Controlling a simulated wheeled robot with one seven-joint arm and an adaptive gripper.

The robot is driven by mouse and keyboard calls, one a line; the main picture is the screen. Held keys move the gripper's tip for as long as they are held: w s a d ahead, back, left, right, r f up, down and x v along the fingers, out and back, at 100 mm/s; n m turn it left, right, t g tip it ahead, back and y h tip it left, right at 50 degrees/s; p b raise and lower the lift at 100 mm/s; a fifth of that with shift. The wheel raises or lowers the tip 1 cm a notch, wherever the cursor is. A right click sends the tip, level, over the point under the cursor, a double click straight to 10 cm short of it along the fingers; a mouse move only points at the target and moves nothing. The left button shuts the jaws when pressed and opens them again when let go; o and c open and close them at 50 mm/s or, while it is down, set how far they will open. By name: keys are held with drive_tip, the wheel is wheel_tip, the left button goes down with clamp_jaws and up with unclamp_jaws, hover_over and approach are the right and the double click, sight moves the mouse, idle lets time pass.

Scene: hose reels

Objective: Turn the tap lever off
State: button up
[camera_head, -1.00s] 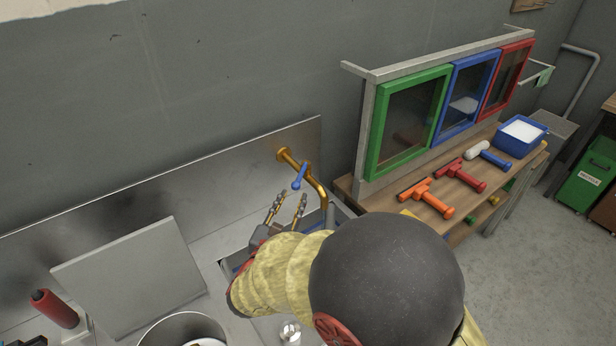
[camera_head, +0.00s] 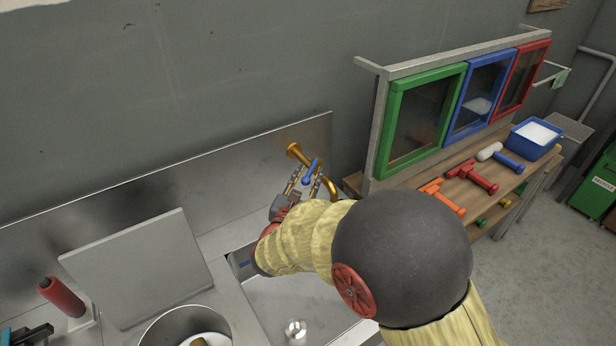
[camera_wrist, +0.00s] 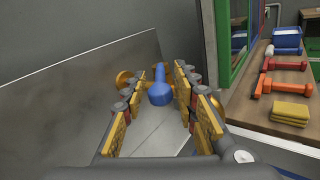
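The blue tap lever (camera_head: 311,171) sits on a brass tap (camera_head: 296,151) fixed to the metal splashback above the sink. In the wrist view the blue lever (camera_wrist: 160,91) lies between the two fingers, with its round end toward the camera. My gripper (camera_head: 304,185) is open around the lever, one finger on each side. In the wrist view my gripper (camera_wrist: 161,92) shows a gap on both sides of the lever. The tap's brass spout is partly hidden behind my gripper.
A steel sink (camera_head: 290,300) lies below my arm, with a grey board (camera_head: 135,265) and a pot (camera_head: 185,325) to its left. On the right stands a wooden bench with a rack of framed windows (camera_head: 420,115), hammer-like tools (camera_head: 478,178) and a blue bin (camera_head: 533,138).

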drive_tip(key=shift+c, duration=1)
clamp_jaws()
